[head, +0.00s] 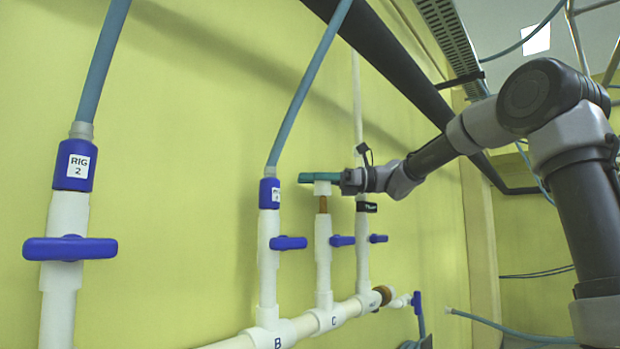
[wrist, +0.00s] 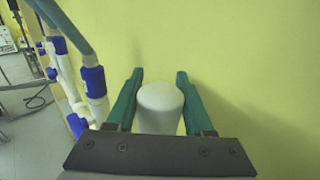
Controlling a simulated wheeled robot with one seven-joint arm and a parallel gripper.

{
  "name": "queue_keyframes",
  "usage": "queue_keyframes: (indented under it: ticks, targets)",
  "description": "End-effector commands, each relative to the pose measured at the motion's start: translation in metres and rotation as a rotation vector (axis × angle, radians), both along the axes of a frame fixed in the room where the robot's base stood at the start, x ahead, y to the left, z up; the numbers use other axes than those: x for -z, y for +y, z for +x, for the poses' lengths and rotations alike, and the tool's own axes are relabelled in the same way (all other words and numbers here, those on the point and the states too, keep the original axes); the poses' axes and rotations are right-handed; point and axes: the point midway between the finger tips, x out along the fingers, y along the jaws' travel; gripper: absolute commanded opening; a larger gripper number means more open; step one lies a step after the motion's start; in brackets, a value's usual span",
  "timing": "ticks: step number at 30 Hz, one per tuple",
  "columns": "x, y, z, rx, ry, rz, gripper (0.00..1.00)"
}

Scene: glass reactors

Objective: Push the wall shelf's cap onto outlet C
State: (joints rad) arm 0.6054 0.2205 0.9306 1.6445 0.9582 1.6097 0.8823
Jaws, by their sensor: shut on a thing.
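My gripper (head: 318,178) has green fingers and is shut on a white cap (head: 322,188). In the wrist view the cap (wrist: 160,105) shows as a rounded white cylinder between the two fingers (wrist: 157,100). In the head view the cap is upright, in line above outlet C (head: 323,232), a white pipe with a brown end piece (head: 323,205) at its top. The cap's lower edge is at the top of the brown piece, most of which shows below it. I cannot tell whether they touch or how far the cap is on. Outlet C is hidden in the wrist view.
Outlet B (head: 268,240), with a blue collar and hose, stands left of outlet C. A further pipe (head: 362,240) stands close on the right. Blue valve handles (head: 342,240) stick out below the gripper. The yellow wall (head: 180,180) is close behind; a RIG 2 pipe (head: 70,215) is far left.

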Motion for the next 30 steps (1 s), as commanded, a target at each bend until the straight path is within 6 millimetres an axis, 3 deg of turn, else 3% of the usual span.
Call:
queue_keyframes:
  ticks: [30]
  targets:
    - [0.016,-0.001,0.0,-0.001,0.0,0.0,0.0]
